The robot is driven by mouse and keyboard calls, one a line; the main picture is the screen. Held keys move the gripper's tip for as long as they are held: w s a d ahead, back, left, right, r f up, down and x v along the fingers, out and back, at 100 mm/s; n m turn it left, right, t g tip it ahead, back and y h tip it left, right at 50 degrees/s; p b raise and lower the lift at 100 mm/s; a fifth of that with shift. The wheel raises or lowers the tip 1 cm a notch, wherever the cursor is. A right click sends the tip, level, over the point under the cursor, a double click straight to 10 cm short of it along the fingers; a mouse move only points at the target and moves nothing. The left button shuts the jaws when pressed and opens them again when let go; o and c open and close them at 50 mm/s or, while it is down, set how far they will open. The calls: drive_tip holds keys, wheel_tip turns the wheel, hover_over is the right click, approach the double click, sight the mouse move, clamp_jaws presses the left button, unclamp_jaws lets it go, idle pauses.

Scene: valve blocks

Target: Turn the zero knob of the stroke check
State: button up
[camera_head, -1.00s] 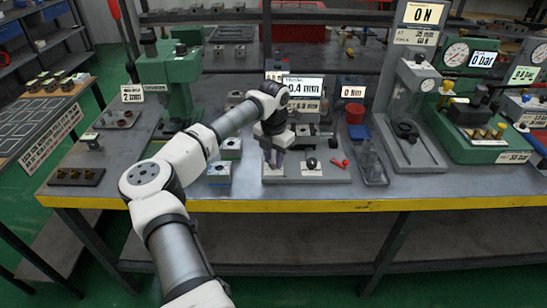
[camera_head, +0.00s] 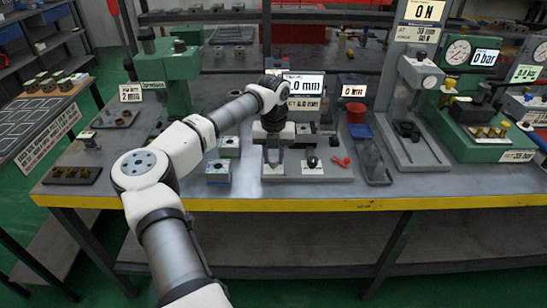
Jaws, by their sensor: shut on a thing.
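The stroke check stands mid-bench on a grey base plate (camera_head: 340,175). Its display (camera_head: 306,84) reads ".0 mm", the first digit hidden by my arm. My gripper (camera_head: 274,160) points down over the left front of the base, above a white label (camera_head: 273,169). It is shut on a small knob there, seemingly the zero knob, which the fingers mostly hide. A second, black round knob (camera_head: 312,162) stands to its right above another white label, apart from the fingers.
A red-handled part (camera_head: 342,161) lies at the base's right end. A grey tray (camera_head: 375,165) and a press stand (camera_head: 412,120) are further right. Small blue and grey blocks (camera_head: 218,172) sit to the left. The yellow bench edge (camera_head: 300,206) runs in front.

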sight(274, 159)
drive_tip(key=shift+n, duration=0.4)
drive_tip(key=o, duration=1)
drive_tip(key=shift+c, duration=0.2)
drive_tip(key=shift+r, duration=0.1)
wheel_tip(274, 159, up, 14)
drive_tip(key=b, duration=0.2)
